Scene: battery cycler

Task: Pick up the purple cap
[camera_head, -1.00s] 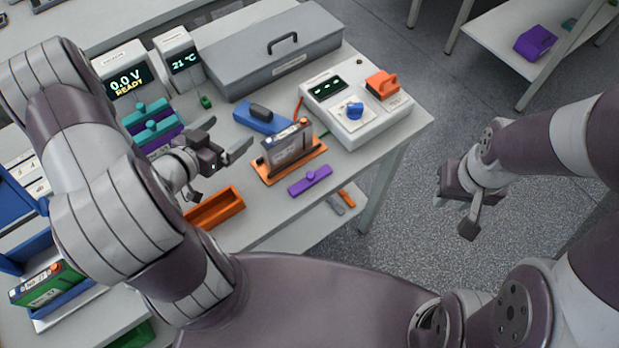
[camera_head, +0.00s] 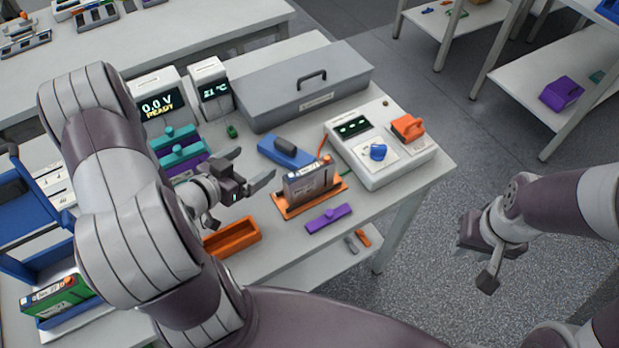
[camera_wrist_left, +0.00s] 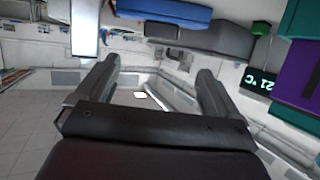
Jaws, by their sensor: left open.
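The purple cap (camera_head: 328,218), a flat bar with a small knob on top, lies on the table near its front edge. It is just in front of the orange holder (camera_head: 337,188) with an upright battery cell (camera_head: 308,180). My left gripper (camera_head: 250,167) is open and empty above the table, left of the cell and up-left of the cap. Its two spread fingers also show in the left wrist view (camera_wrist_left: 150,90), with nothing between them. My right gripper (camera_head: 482,262) hangs over the floor, right of the table; its opening is unclear.
Behind stand a grey case (camera_head: 305,85) and a white control box (camera_head: 380,148). A blue-handled item (camera_head: 287,151) lies behind the cell. An orange tray (camera_head: 232,238) is left of the cap. Teal caps and another purple piece (camera_head: 183,166) sit farther left.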

